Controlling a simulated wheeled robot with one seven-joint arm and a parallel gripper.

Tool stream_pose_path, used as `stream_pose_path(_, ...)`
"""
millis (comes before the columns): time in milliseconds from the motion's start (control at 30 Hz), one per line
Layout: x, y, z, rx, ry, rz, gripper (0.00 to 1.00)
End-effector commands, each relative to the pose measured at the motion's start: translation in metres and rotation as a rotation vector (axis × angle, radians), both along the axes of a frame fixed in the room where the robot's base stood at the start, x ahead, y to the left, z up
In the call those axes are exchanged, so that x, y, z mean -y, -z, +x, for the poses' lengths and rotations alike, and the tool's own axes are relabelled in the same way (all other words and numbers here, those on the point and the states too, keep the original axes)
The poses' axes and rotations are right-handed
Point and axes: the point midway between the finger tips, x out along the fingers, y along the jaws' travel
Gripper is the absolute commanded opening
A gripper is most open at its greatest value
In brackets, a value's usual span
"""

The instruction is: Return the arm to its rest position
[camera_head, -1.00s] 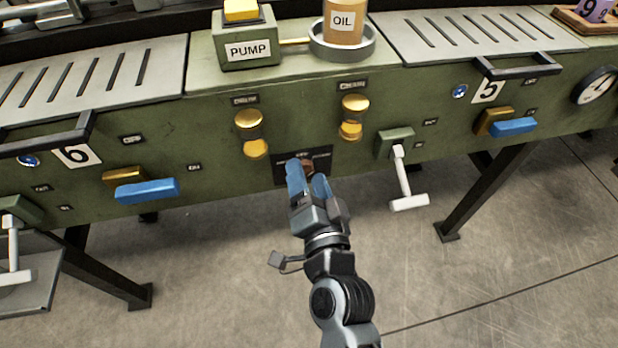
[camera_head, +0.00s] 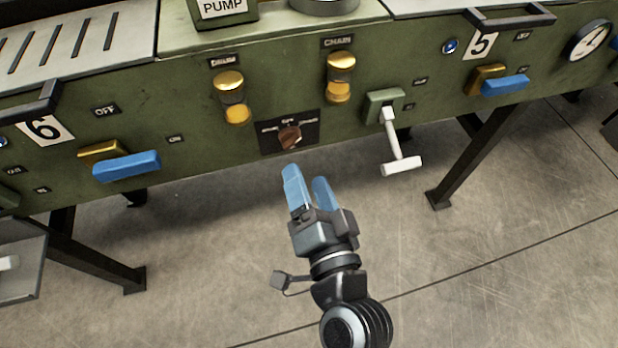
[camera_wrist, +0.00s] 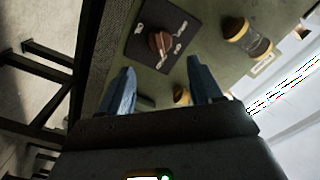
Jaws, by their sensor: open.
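My gripper (camera_head: 308,188) is open and empty in the head view, with its blue fingers apart. It is below and in front of a brown rotary knob (camera_head: 289,137) on a black plate (camera_head: 270,143) on the green machine front, and apart from it. In the wrist view, the blue fingers (camera_wrist: 160,90) are spread, and the knob (camera_wrist: 159,42) shows beyond them with clear space between. My arm reaches up from the bottom of the head view.
Above the knob are two amber-and-brass fittings, under the labels DRUM (camera_head: 232,97) and CHAIN (camera_head: 340,78). A white T-handle lever (camera_head: 400,160) hangs to the right. A blue handle (camera_head: 127,167) is at left, another (camera_head: 505,86) at right. Open floor (camera_head: 400,260) lies below.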

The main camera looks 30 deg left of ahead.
Motion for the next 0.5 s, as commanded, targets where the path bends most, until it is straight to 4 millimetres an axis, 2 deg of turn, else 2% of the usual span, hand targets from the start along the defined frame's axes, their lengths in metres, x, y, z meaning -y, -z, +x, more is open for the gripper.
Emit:
stream_pose_path(333, 0.005, 0.001, 0.000, 0.001, 0.010, -0.006, 0.65)
stream_pose_path(433, 0.027, 0.003, -0.003, 0.006, 0.050, -0.033, 0.65)
stream_pose_path(500, 0.054, 0.006, -0.008, 0.014, 0.099, -0.068, 0.65)
